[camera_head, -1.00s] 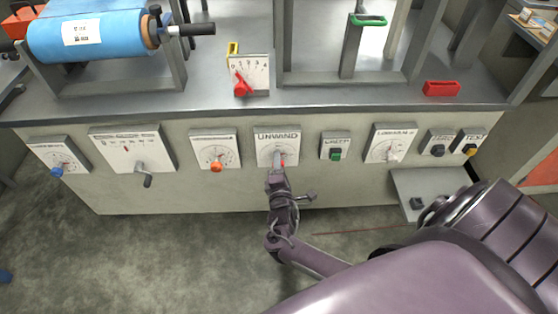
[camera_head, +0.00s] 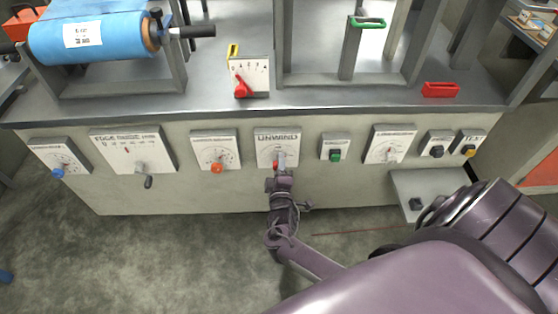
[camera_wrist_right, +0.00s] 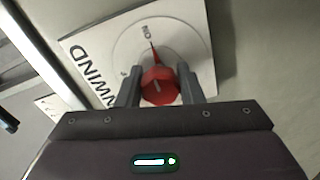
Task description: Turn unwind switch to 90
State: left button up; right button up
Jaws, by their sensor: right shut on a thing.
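The unwind switch is a red knob (camera_wrist_right: 158,86) on a white plate marked UNWIND (camera_head: 277,136), fixed to the front of the grey cabinet. My right gripper (camera_head: 279,162) is at the knob in the head view and covers much of it. In the right wrist view, the fingers of my right gripper (camera_wrist_right: 160,88) sit on either side of the knob, shut on it. A red pointer line runs from the knob to a mark near the dial's edge. Most dial marks are hidden or too small to read. My left gripper is not in view.
An orange knob panel (camera_head: 215,148) is left of the unwind plate and a green switch panel (camera_head: 335,146) is right of it. A grey ledge (camera_head: 436,182) sticks out at the right. A blue roll (camera_head: 90,36) lies on top. The floor in front is clear.

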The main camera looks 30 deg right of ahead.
jog(key=o, duration=1)
jog(key=shift+c, duration=0.2)
jog(key=shift+s+a, duration=0.2)
jog(key=shift+s, duration=0.1)
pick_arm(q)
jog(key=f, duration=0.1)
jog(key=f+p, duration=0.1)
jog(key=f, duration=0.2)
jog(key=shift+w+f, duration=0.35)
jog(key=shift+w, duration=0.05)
pick_arm(e)
jog(key=v, duration=0.7)
